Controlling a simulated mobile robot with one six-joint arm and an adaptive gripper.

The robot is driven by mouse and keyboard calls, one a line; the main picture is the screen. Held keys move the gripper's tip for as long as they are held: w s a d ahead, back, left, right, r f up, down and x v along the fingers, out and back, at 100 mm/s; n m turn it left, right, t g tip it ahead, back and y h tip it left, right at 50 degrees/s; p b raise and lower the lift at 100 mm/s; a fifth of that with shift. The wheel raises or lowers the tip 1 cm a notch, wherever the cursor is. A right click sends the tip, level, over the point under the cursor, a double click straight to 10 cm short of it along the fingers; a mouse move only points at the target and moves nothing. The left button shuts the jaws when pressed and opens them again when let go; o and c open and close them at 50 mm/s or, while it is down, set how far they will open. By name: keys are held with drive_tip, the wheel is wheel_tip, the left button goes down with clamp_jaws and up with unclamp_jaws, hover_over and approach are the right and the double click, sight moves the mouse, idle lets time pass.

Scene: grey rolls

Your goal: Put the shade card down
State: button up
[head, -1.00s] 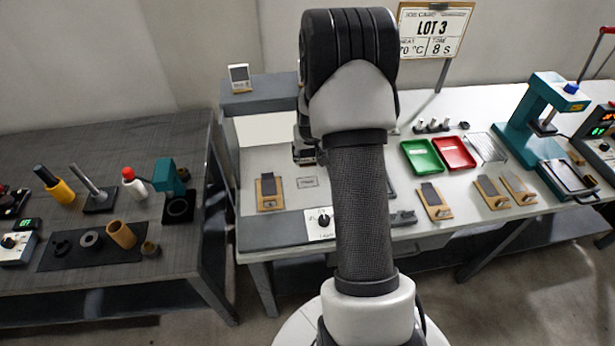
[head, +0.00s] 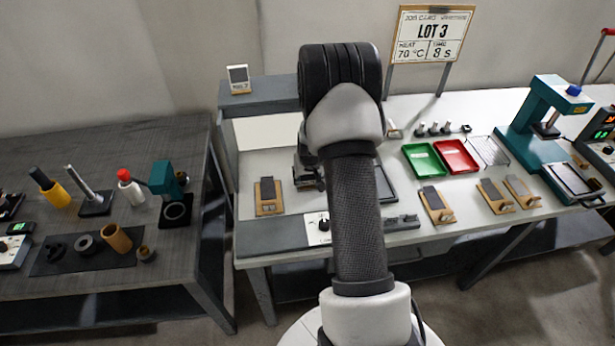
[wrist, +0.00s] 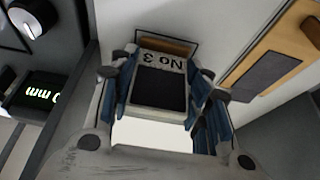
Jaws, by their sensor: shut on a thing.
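The shade card (wrist: 160,88) shows in the wrist view, with a dark square and a pale strip reading "No 3" upside down. My gripper (wrist: 162,98) is shut on it, with blue-grey fingers along its left and right edges. A brown strip (wrist: 168,46) lies beyond the card's labelled end; I cannot tell whether it is part of the card. In the head view my gripper (head: 308,175) is low over the pale table (head: 275,160), partly hidden behind my arm. The card is not clearly visible there, and I cannot tell whether it touches the table.
A wooden board with a grey strip (head: 268,196) lies left of my gripper. A grey shelf (head: 265,98) with a small standing card (head: 239,79) is behind. Green (head: 424,160) and red (head: 455,156) trays lie to the right.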

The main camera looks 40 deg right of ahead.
drive_tip(key=o, duration=1)
drive_tip(key=shift+f, duration=0.1)
drive_tip(key=shift+c, duration=0.2)
drive_tip(key=p+v, duration=0.3)
drive_tip(key=v, duration=0.9)
drive_tip(key=s+a+r+n+y, duration=0.1)
drive_tip(key=s+a+r+n, duration=0.25)
drive_tip(key=a+r, duration=1.2)
drive_tip(key=s+a+r+n, duration=0.1)
drive_tip(key=s+a+r, duration=0.1)
drive_tip(key=s+a, duration=0.2)
drive_tip(key=s+a+r+n+y, duration=0.1)
drive_tip(key=s+a+r, duration=0.2)
drive_tip(key=s, duration=0.6)
drive_tip(key=s+a+r+n, duration=0.1)
drive_tip(key=s+a+r, duration=0.2)
drive_tip(key=s+a, duration=0.3)
drive_tip(key=shift+s+a+t, duration=0.25)
drive_tip(key=shift+s+t, duration=0.05)
drive_tip(key=shift+s, duration=0.15)
